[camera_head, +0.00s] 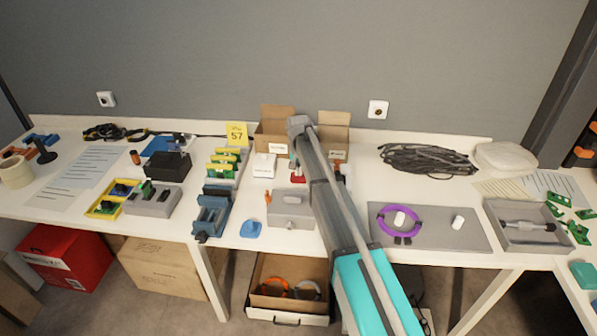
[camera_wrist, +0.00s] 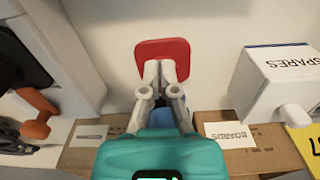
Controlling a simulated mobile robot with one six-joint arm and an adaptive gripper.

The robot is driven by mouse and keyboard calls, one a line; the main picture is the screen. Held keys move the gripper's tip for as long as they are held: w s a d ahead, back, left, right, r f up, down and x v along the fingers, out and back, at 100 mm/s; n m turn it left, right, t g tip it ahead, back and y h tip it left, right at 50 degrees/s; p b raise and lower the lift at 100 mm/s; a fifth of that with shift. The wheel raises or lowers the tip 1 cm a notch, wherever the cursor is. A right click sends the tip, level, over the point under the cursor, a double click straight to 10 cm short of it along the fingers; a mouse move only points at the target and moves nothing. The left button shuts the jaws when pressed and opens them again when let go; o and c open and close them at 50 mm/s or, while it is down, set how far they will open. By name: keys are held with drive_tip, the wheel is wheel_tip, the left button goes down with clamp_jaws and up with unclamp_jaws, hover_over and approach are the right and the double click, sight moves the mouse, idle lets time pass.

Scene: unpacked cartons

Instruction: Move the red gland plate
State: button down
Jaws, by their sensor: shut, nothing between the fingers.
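The red gland plate (camera_wrist: 177,47) is a flat red piece with rounded corners on the white table in the wrist view. In the head view a small bit of red (camera_head: 298,179) shows beside my arm, which hides most of that spot. My gripper (camera_wrist: 160,66) is shut and empty. Its fingertips overlap the near part of the plate in the wrist view; I cannot tell whether they touch it. In the head view my arm hides the fingertips.
A white box marked SPARES (camera_wrist: 277,83) stands to the right of the plate in the wrist view. Labelled cardboard cartons (camera_head: 275,135) stand by the wall. A grey box (camera_head: 291,207) sits near the table's front edge. A purple coil (camera_head: 385,222) lies on a grey mat.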

sight(299, 181)
wheel_tip(299, 181, up, 7)
drive_tip(key=p, duration=0.6)
idle(0.7)
drive_tip(key=s+d+r+p, duration=0.1)
drive_tip(key=s+d, duration=0.7)
drive_tip(key=s, duration=0.3)
drive_tip(key=s+d+r+p, duration=0.1)
drive_tip(key=s+d, duration=0.6)
drive_tip(key=s, duration=0.4)
drive_tip(key=s+d+r+n+p, duration=0.1)
drive_tip(key=s+d, duration=0.7)
drive_tip(key=s, duration=0.3)
drive_tip(key=shift+s+d+r+p, duration=0.25)
drive_tip(key=shift+d+p, duration=0.1)
drive_tip(key=shift+p, duration=0.05)
drive_tip(key=shift+s, duration=0.1)
